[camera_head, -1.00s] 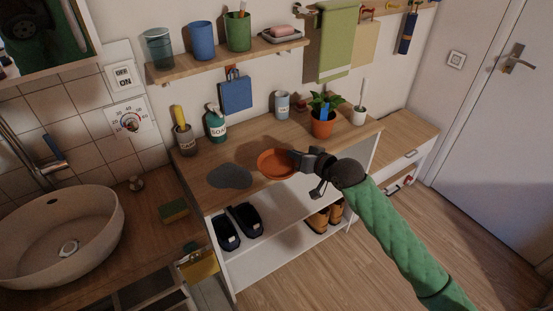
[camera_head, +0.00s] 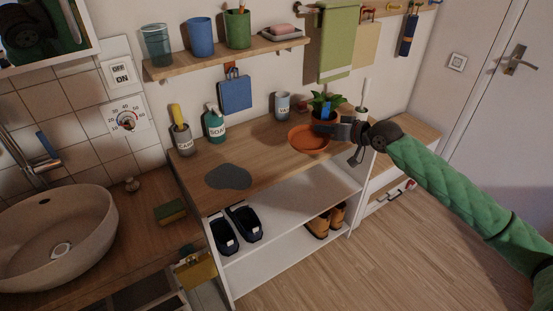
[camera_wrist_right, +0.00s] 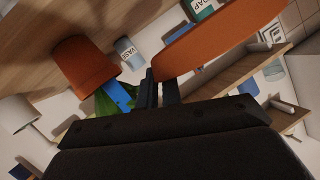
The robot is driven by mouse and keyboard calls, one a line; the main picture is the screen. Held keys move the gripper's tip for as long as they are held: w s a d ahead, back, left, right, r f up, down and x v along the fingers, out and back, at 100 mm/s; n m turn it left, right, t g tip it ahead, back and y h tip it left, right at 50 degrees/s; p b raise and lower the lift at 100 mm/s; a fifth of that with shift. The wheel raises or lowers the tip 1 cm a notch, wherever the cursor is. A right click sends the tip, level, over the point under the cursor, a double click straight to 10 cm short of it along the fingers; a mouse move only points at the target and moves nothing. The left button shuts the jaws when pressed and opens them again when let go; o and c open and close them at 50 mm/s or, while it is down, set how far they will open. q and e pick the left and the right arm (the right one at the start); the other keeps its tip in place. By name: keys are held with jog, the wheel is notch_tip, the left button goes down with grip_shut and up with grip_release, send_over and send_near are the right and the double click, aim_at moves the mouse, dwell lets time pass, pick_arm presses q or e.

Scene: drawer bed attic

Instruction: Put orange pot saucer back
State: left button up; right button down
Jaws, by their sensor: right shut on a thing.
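The orange pot saucer (camera_head: 308,139) is a shallow round dish above the right part of the wooden counter in the head view. My right gripper (camera_head: 326,128) is shut on its right rim and holds it in front of the potted plant. In the right wrist view the saucer (camera_wrist_right: 215,38) extends up and right from my fingers (camera_wrist_right: 160,88). The orange plant pot (camera_wrist_right: 82,62) stands beside them; in the head view the pot (camera_head: 322,117) is partly hidden by the saucer and gripper. My left gripper is not in view.
A dark grey flat patch (camera_head: 229,177) lies on the counter (camera_head: 262,160). A vase cup (camera_head: 282,104), a soap bottle (camera_head: 214,123) and a small white pot (camera_head: 361,114) stand along the back. Shoes (camera_head: 243,222) sit on the shelf below. The counter's middle is clear.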

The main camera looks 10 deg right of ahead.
jog(key=p, duration=0.3)
send_over(291, 150)
notch_tip(291, 150, down, 6)
jog(key=shift+f, duration=0.6)
notch_tip(291, 150, down, 2)
jog(key=shift+p, duration=0.4)
jog(key=shift+f, duration=0.75)
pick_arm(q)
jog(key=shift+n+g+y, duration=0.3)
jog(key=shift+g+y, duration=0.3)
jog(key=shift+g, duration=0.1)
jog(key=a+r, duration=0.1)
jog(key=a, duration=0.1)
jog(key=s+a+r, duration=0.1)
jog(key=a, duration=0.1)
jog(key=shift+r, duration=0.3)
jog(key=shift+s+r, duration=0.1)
